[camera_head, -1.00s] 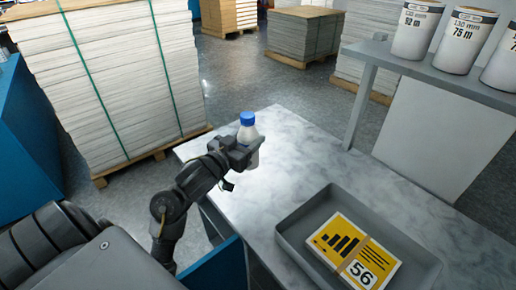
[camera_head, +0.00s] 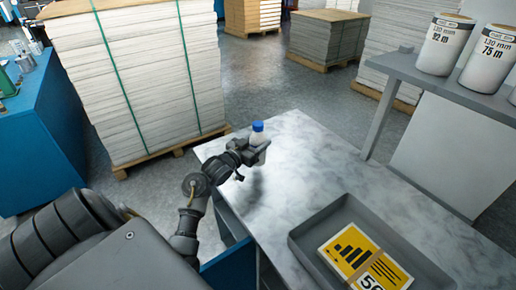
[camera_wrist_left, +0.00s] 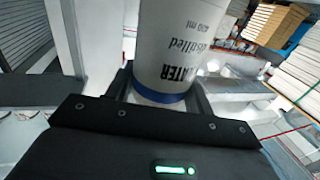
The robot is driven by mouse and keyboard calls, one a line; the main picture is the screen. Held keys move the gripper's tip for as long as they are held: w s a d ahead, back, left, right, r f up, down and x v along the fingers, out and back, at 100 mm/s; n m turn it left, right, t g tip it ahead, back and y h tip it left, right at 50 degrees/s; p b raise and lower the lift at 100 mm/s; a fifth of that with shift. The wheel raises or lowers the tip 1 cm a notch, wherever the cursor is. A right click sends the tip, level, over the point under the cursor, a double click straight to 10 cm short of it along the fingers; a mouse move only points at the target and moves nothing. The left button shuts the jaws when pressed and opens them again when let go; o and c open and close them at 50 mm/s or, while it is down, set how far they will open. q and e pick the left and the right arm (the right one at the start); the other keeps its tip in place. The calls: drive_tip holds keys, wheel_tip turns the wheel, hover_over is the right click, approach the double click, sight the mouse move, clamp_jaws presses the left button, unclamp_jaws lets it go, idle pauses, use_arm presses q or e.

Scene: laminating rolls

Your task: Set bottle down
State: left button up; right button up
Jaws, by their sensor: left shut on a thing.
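In the left wrist view the bottle (camera_wrist_left: 185,40) stands between the fingers, with a blue band low in the picture and lettering that reads upside down, including "distilled" and "400 ml". The gripper hides part of the bottle's lower end, so I cannot tell whether it touches the table. My right gripper is not in view.
A grey tray (camera_head: 301,240) with a yellow printed stack (camera_head: 365,256) is at the table's front right. A shelf (camera_head: 440,72) with white rolls (camera_head: 443,45) stands at the right. A paper pallet (camera_head: 140,75) is beyond the left edge. The table's middle is clear.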

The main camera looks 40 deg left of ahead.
use_arm(q)
drive_tip(key=shift+w+a+f, duration=0.15)
drive_tip(key=shift+a+f, duration=0.1)
wheel_tip(320, 180, down, 2)
drive_tip(key=shift+f+p, duration=0.1)
drive_tip(key=shift+p, duration=0.6)
drive_tip(key=shift+f, duration=0.35)
drive_tip(key=shift+f, duration=0.1)
drive_tip(key=o, duration=1.3)
drive_tip(key=shift+d, duration=0.1)
